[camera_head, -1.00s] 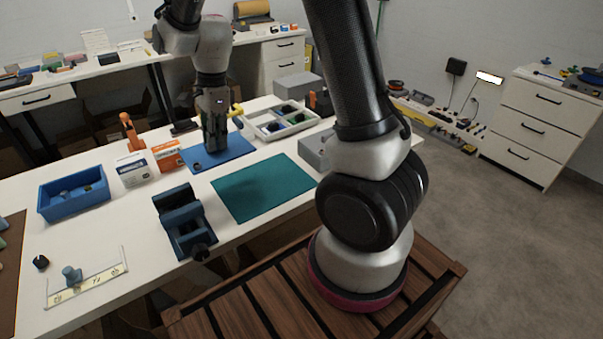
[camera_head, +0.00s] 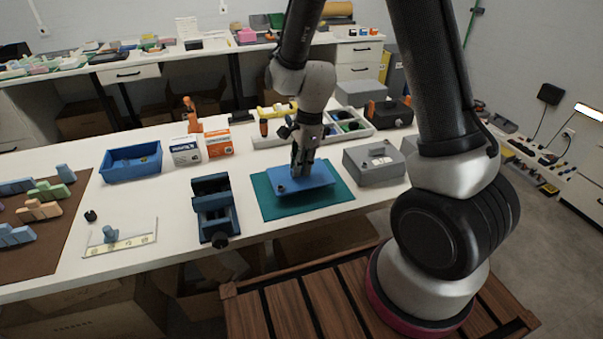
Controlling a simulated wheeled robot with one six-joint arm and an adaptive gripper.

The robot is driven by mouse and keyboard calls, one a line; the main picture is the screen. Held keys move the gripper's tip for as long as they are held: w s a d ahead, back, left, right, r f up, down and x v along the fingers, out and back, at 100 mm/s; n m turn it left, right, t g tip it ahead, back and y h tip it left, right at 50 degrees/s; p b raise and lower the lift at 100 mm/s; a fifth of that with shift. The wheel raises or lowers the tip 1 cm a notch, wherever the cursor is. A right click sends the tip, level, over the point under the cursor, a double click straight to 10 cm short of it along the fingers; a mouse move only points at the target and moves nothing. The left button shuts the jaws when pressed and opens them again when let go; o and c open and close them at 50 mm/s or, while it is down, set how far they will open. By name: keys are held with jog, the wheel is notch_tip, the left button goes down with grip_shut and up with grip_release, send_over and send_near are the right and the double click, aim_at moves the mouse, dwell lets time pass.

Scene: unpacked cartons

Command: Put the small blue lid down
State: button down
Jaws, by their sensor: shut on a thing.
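The small blue lid (camera_head: 318,180) is a flat blue plate with a small dark knob or spot near its left end. It is over the teal mat (camera_head: 277,211), covering its middle. I cannot tell whether the lid touches the mat or hangs just above it. My gripper (camera_head: 298,172) points down and is shut on the lid near its middle. The fingertips are small and dark in this view.
A blue bin (camera_head: 108,177), two small boxes and a dark blue vise (camera_head: 214,222) stand left of the mat. A grey box (camera_head: 370,175) is close on its right. A divided tray (camera_head: 357,136) with coloured parts lies behind. Bare white table lies between vise and boxes.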

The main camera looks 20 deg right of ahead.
jog(key=shift+f, duration=1.3)
jog(key=shift+f, duration=0.15)
jog(key=c, duration=1.5)
grip_release()
jog(key=s+d+r+n+t, duration=0.1)
jog(key=s+d+r+n, duration=0.15)
jog(key=r, duration=0.55)
jog(key=s+d+r+n, duration=0.2)
jog(key=d+r, duration=0.1)
jog(key=r, duration=0.4)
jog(key=s+d+r+n+t, duration=0.1)
jog(key=s+d+r+n, duration=0.15)
jog(key=r, duration=0.55)
jog(key=shift+s+d+r+n+t+h, duration=0.35)
jog(key=shift+s+d+r+n, duration=0.7)
jog(key=shift+s+n, duration=1)
jog(key=shift+s+d+r+n+t+h, duration=0.35)
jog(key=shift+s+d+r+n, duration=1)
jog(key=shift+s, duration=1.05)
jog(key=shift+s+d+r+n+t+h, duration=0.3)
jog(key=shift+s+d+r+n, duration=0.5)
jog(key=shift+s+n, duration=1.4)
